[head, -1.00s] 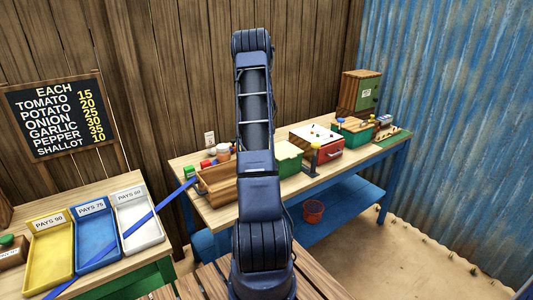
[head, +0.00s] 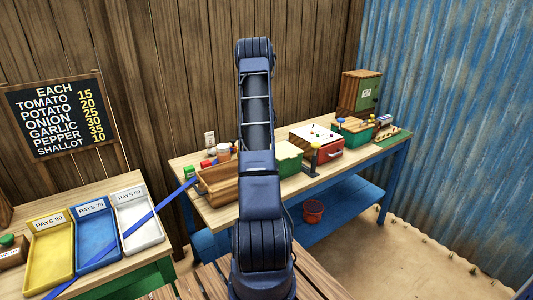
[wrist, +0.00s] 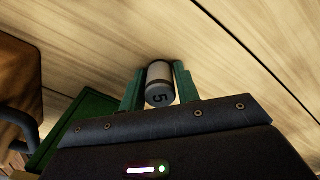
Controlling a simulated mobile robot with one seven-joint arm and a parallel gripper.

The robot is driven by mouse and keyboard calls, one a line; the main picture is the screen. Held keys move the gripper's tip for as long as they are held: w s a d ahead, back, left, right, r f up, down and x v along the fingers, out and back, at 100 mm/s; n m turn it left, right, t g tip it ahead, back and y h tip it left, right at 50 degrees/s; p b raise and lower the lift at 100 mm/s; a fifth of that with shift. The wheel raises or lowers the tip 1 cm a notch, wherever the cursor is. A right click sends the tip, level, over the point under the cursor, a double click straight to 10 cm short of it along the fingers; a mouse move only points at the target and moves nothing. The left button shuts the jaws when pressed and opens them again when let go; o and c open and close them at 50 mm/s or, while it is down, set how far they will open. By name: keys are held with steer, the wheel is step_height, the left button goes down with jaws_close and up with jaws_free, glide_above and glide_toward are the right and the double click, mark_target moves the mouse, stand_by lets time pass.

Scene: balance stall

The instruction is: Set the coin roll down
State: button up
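In the wrist view a coin roll (wrist: 159,88), a small grey and white cylinder with a dark "5" on its end, sits between the two green fingers of my gripper (wrist: 158,74). Both fingers press against its sides, so the gripper is shut on it. Pale wooden boards lie beyond the roll; I cannot tell whether the roll touches them. In the head view my own arm hides the gripper and the coin roll.
The workbench (head: 232,218) holds a wooden box (head: 219,182), a green box (head: 289,160), a red box (head: 318,144) and a green cabinet (head: 362,92). Yellow, blue and white trays (head: 139,217) stand on the left table. A red bucket (head: 313,211) stands below the bench.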

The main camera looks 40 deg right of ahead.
steer(key=shift+o, duration=1.3)
step_height(320, 180, up, 12)
steer(key=shift+f, duration=0.2)
steer(key=s+a+r+n+t, duration=0.1)
steer(key=s+a+r+n, duration=0.3)
steer(key=a+r, duration=0.4)
steer(key=s+a+r+n, duration=0.4)
steer(key=a+r, duration=0.2)
steer(key=a, duration=0.3)
steer(key=s+a+r+n+t, duration=0.1)
steer(key=s+a+r+n, duration=0.25)
steer(key=a+r, duration=0.45)
steer(key=s+a+n+t, duration=0.1)
steer(key=s+a+n, duration=0.6)
steer(key=s, duration=0.6)
steer(key=s+a+n+t, duration=0.1)
steer(key=s+a+n, duration=0.7)
steer(key=s+a, duration=0.4)
steer(key=shift+s+r+t, duration=0.25)
steer(key=shift+s+t, duration=0.05)
steer(key=shift+s, duration=0.05)
